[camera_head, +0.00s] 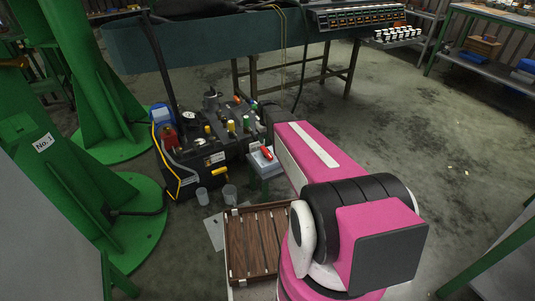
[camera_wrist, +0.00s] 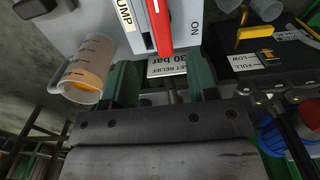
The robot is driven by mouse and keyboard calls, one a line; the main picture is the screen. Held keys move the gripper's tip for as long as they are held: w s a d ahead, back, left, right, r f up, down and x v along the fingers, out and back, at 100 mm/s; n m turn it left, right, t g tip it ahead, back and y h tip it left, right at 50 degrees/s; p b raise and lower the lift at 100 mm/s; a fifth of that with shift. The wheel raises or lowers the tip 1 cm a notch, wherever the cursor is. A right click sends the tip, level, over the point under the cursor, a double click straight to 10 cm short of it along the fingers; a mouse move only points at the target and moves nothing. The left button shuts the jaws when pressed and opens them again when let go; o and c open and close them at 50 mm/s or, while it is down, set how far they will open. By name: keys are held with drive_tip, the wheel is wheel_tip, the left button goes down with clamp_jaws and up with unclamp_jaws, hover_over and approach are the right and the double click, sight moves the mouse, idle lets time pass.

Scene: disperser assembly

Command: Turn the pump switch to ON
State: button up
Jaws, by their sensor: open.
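The pump switch is a red lever (camera_wrist: 159,25) on a light grey box, with a "PUMP" label on its left and "ON" printed on the right. In the head view the same red lever (camera_head: 266,153) shows on the small grey box (camera_head: 259,165). My gripper (camera_wrist: 162,80) is open in the wrist view, with one dark green finger on each side of the gap. The lever's near end lines up with this gap, just beyond the fingertips. I cannot tell whether any finger touches it. In the head view my fingers are not clear.
A label reading "30 bar" (camera_wrist: 168,66) shows between the fingers. A cup with orange liquid (camera_wrist: 88,72) is close to the left finger. The dark hydraulic unit (camera_head: 205,155) stands left of the box. A slatted wooden crate (camera_head: 232,262) is in front.

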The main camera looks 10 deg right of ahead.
sight(267, 151)
wheel_tip(267, 151, down, 9)
drive_tip(key=shift+f, duration=0.15)
idle(0.4)
drive_tip(key=c, duration=0.9)
